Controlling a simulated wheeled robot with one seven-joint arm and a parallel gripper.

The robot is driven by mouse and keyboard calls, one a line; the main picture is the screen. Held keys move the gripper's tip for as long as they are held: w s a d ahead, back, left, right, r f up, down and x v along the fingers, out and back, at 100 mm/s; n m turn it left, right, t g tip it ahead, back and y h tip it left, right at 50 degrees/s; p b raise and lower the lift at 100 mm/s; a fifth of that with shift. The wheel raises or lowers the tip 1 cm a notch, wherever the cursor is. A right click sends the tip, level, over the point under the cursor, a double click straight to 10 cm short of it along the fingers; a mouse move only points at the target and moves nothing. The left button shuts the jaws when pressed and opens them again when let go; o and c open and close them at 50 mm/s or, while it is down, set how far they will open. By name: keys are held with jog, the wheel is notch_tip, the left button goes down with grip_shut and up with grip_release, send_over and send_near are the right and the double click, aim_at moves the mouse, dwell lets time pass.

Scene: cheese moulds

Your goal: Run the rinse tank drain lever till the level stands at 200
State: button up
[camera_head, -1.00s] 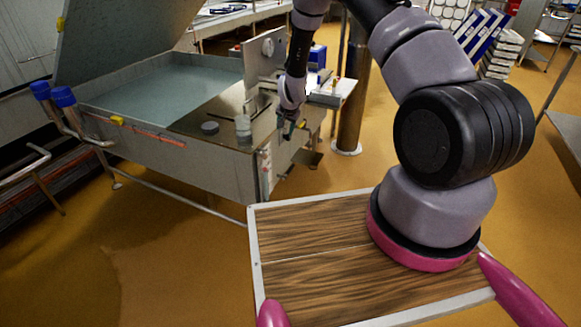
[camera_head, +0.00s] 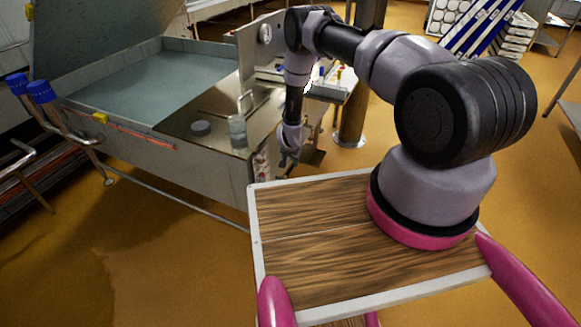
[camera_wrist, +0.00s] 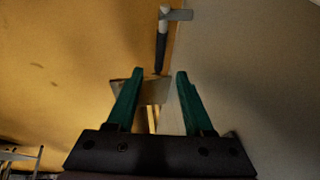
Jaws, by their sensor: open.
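The rinse tank is a grey metal basin (camera_head: 190,171) with bluish water (camera_head: 150,88) at the left of the head view. My gripper (camera_head: 287,161) hangs low by the tank's near right corner. In the wrist view its green fingers (camera_wrist: 160,75) are open and empty. A lever-like part (camera_wrist: 162,45) with a pale stem, dark lower end and metal crosspiece shows just beyond the fingertips, beside a grey wall (camera_wrist: 250,70); it appears apart from the fingers. I cannot make the lever out in the head view.
A low metal step (camera_head: 311,157) lies right of my gripper. A thick post (camera_head: 357,110) stands behind. The orange floor in front of the tank is clear.

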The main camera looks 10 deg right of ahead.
aim_at(290, 169)
jog(key=x, duration=0.8)
grip_shut()
jog(key=shift+a, duration=0.1)
dwell(1.2)
